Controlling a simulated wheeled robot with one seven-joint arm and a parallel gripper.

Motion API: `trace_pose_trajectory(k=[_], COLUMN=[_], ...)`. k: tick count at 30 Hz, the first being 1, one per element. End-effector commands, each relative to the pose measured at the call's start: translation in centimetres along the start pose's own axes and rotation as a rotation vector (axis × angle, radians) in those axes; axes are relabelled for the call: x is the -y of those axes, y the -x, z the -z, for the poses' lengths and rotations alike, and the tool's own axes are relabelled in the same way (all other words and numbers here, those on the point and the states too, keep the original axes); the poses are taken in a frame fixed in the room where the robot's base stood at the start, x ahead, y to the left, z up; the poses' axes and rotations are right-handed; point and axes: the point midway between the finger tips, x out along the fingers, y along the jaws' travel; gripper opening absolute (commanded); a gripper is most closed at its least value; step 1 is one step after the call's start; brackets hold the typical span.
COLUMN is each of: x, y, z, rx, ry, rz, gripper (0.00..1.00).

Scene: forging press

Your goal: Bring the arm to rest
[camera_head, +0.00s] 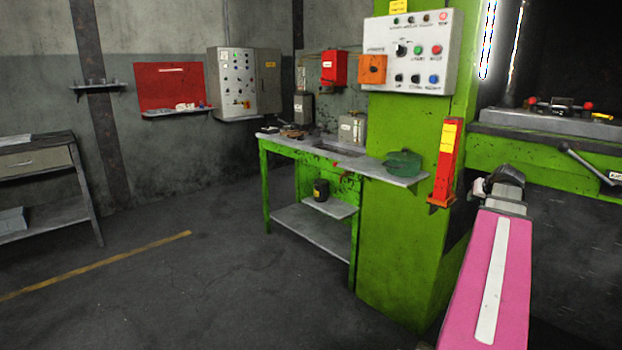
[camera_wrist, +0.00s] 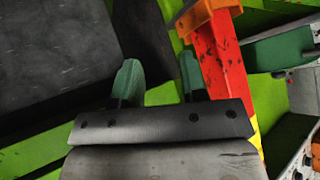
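My arm reaches up from the lower right of the head view as a pink link with a white stripe. Its dark wrist end shows beside the green press column (camera_head: 405,240), just right of a red-orange upright bracket (camera_head: 446,165) with yellow labels. In the wrist view my gripper (camera_wrist: 159,70) has two greenish fingers standing apart with nothing held between them. The red-orange bracket (camera_wrist: 222,75) shows just right of the fingers there. The fingers cannot be made out clearly in the head view.
The press bed (camera_head: 550,120) with a lever (camera_head: 590,165) lies right of the column. A control panel (camera_head: 410,52) hangs above. Open floor (camera_head: 200,290) lies to the left.

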Motion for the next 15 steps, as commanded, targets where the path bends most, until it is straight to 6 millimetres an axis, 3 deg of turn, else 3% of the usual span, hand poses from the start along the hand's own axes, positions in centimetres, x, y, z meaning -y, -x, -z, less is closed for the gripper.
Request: trace_pose_trajectory(k=[1, 6, 15], x=[2.0, 7.7, 16.7], y=[-1.6, -5.8, -10.7], z=[-2.0, -7.9, -19.4], rx=[0.042, 0.177, 0.409], ry=[0.009, 0.037, 0.112], rz=[0.014, 0.037, 0.047], gripper=[0.39, 0.39, 0.39])
